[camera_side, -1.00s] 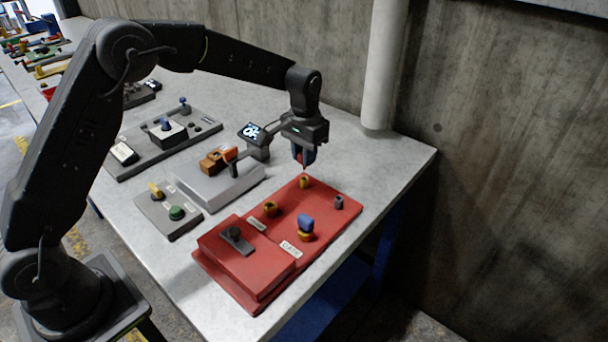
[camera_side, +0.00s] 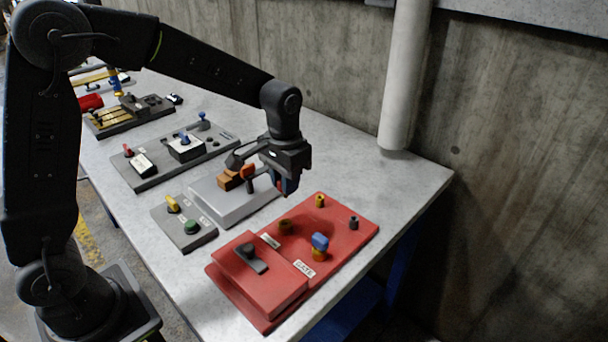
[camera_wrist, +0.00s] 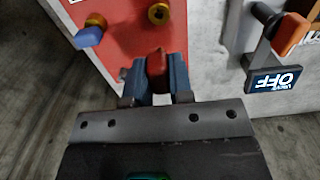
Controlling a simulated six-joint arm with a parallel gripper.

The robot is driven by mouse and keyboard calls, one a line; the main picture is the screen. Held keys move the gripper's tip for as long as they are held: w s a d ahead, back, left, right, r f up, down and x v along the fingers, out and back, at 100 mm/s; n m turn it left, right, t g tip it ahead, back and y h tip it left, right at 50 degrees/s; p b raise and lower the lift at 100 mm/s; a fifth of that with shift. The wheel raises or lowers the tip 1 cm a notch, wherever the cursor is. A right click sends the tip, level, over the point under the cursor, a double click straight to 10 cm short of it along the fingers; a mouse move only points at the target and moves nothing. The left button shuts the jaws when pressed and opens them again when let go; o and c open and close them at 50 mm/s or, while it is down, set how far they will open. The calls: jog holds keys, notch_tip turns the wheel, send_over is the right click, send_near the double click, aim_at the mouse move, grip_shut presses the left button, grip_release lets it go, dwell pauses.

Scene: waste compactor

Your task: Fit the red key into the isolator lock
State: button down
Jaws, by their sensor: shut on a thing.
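My gripper (camera_side: 284,187) is shut on the red key (camera_wrist: 157,64), which shows between its blue fingers in the wrist view. In the side view the fingers point down above the back left edge of the red panel (camera_side: 340,238), and the key is mostly hidden. An empty brass lock (camera_side: 285,226) stands on the panel, apart from the key; in the wrist view this lock (camera_wrist: 158,13) shows a dark opening just beyond the fingertips. Its label is too small to read. A blue key (camera_side: 320,241) sits in another brass lock marked GATE.
A raised red block with a dark handle (camera_side: 250,256) fills the panel's front. A yellow post (camera_side: 319,201) and a grey post (camera_side: 353,223) stand at its back. An orange handle (camera_wrist: 291,34) and a display reading OFF (camera_wrist: 273,80) are close beside my gripper. Bench at right is clear.

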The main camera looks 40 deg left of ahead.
jog(key=shift+s+r, duration=0.1)
jog(key=shift+s, duration=0.3)
jog(key=shift+f, duration=2.95)
jog(key=shift+f, duration=1.45)
jog(key=c, duration=0.9)
grip_release()
jog(key=shift+c, duration=0.2)
jog(key=shift+c, duration=0.4)
